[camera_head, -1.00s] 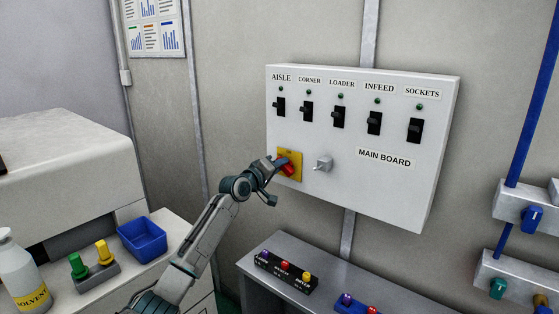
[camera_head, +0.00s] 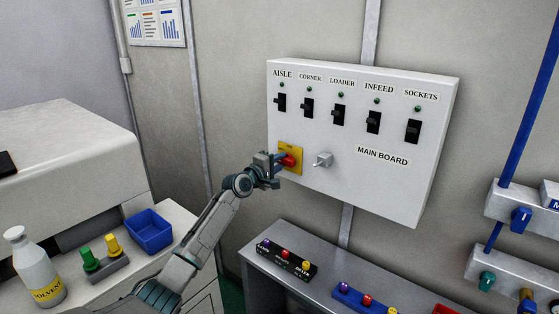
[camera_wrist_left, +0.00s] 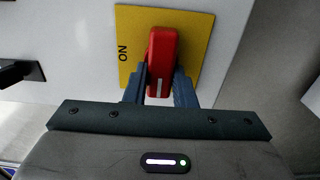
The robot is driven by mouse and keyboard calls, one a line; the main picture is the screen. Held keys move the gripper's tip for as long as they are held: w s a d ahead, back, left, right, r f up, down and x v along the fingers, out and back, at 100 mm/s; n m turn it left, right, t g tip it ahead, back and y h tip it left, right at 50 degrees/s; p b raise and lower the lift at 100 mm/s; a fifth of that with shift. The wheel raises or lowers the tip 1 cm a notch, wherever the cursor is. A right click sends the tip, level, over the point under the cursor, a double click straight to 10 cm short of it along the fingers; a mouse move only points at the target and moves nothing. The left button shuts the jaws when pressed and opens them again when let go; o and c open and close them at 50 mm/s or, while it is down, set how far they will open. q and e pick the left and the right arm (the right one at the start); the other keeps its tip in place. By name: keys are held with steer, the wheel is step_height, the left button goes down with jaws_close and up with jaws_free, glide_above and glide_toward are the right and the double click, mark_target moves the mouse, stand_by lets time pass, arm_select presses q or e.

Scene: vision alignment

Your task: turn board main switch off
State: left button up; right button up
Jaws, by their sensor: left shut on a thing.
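The main switch is a red handle (camera_head: 289,160) on a yellow plate (camera_head: 297,150) at the lower left of the white main board (camera_head: 345,190). My left gripper (camera_head: 279,162) reaches it from the left and partly covers it. In the left wrist view, the jaws (camera_wrist_left: 159,90) are shut on the near end of the red handle (camera_wrist_left: 161,50), one finger on each side. A white mark shows on the handle between them. The yellow plate (camera_wrist_left: 195,30) has "ON" printed on the left; other lettering is not visible. My right gripper is not in view.
A grey knob (camera_head: 323,160) sits right of the main switch. Several black labelled switches, such as AISLE (camera_head: 281,102), run above, with small lamps. A bench with a black button box (camera_head: 286,260) stands below. A solvent bottle (camera_head: 38,268) and blue bin (camera_head: 147,231) are left.

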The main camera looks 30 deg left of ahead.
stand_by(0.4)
arm_select(q)
steer(key=o, duration=1)
steer(key=shift+s+f, duration=0.1)
steer(key=shift+s, duration=0.15)
steer(key=s, duration=0.3)
steer(key=s+b, duration=0.1)
steer(key=s, duration=0.6)
steer(key=shift+s+a, duration=0.1)
steer(key=shift+a, duration=0.3)
